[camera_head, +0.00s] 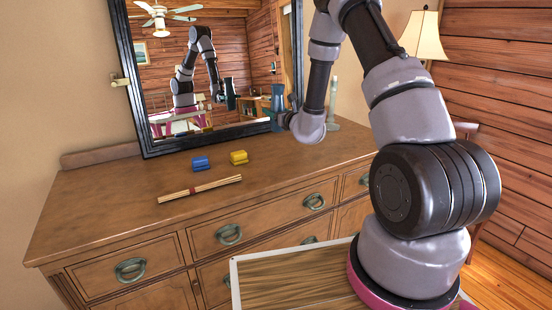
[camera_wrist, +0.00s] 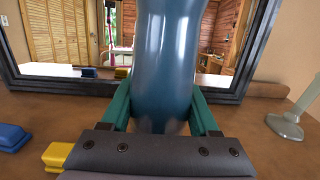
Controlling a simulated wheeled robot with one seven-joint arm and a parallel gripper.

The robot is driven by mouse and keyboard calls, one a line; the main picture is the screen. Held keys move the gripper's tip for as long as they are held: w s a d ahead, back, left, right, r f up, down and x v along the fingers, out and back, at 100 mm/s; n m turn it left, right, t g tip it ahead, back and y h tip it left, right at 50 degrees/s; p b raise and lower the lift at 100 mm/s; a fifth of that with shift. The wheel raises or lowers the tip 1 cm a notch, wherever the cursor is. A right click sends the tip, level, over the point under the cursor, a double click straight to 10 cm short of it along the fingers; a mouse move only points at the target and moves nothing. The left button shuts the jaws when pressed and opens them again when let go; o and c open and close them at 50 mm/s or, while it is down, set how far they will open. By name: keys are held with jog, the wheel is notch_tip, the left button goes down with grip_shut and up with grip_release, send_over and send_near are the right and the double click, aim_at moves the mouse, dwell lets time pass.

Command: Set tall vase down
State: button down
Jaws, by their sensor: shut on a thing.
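The tall vase (camera_wrist: 165,60) is glossy dark blue and fills the middle of the wrist view, looking upright. My gripper (camera_wrist: 165,118) is shut on it, with a teal finger on each side of its lower part. In the head view the vase (camera_head: 277,97) shows small and dark blue near the mirror's lower right corner, partly hidden by my gripper (camera_head: 279,120). It is over the back of the wooden dresser (camera_head: 120,205). I cannot tell whether its base touches the top.
A blue block (camera_head: 201,163), a yellow block (camera_head: 239,157) and a bundle of sticks (camera_head: 200,188) lie left of the vase. The framed mirror (camera_head: 146,100) stands behind. A pale green stand (camera_wrist: 286,124) is to the right. The dresser's left top is clear.

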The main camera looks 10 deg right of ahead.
jog(key=shift+s+a+f, duration=0.1)
jog(key=shift+a+f, duration=0.1)
jog(key=shift+f, duration=1.45)
jog(key=shift+a+f, duration=0.2)
jog(key=shift+f, duration=1.45)
jog(key=shift+s+a+f, duration=0.1)
jog(key=shift+a+f, duration=0.1)
jog(key=shift+f, duration=1.45)
jog(key=shift+f, duration=0.2)
jog(key=shift+c, duration=0.7)
grip_release()
jog(key=shift+r, duration=0.1)
